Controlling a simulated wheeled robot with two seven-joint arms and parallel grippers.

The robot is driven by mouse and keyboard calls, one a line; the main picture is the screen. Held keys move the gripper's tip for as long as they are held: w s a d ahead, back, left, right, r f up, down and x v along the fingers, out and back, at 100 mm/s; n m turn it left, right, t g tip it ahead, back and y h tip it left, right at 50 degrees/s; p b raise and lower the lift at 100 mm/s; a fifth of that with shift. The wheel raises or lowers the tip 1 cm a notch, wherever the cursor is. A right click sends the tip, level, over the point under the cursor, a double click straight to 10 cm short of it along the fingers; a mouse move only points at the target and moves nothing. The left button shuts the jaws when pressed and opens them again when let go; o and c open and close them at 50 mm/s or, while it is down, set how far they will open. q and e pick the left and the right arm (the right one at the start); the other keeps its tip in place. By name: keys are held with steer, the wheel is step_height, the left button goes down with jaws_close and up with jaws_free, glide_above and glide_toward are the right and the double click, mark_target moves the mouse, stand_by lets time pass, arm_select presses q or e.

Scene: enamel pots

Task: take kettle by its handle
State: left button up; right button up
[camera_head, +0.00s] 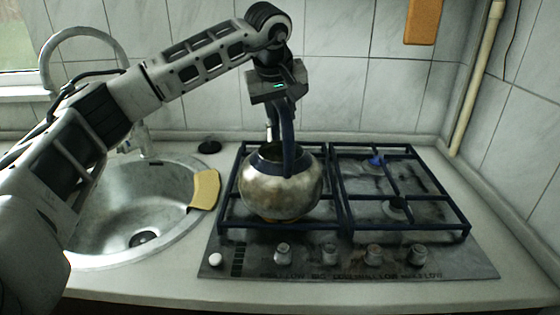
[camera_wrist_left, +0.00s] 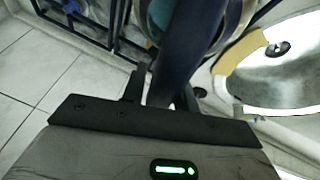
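The kettle (camera_head: 281,190) is a round, worn metal pot with a dark blue rim and a tall dark blue handle (camera_head: 288,140). It stands upright on the left part of the hob. My left gripper (camera_head: 280,95) reaches down from above at the top of the handle. In the left wrist view, the handle (camera_wrist_left: 184,50) runs between the two fingers of my left gripper (camera_wrist_left: 161,92). The fingers sit close on both sides of it, with hardly any gap showing, and look shut on it. The kettle body is partly cut off at the top there. My right gripper is not in view.
The hob grate (camera_head: 405,232) has a free right half. A round sink (camera_head: 115,215) with a yellow cloth or sponge (camera_head: 204,190) on its edge lies to the left. Knobs (camera_head: 330,252) line the hob's front. A tiled wall (camera_head: 345,95) stands close behind.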

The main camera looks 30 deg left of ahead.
arm_select(q)
jaws_close()
stand_by(1.1)
steer(key=shift+w+r, duration=0.1)
steer(key=shift+r, duration=0.1)
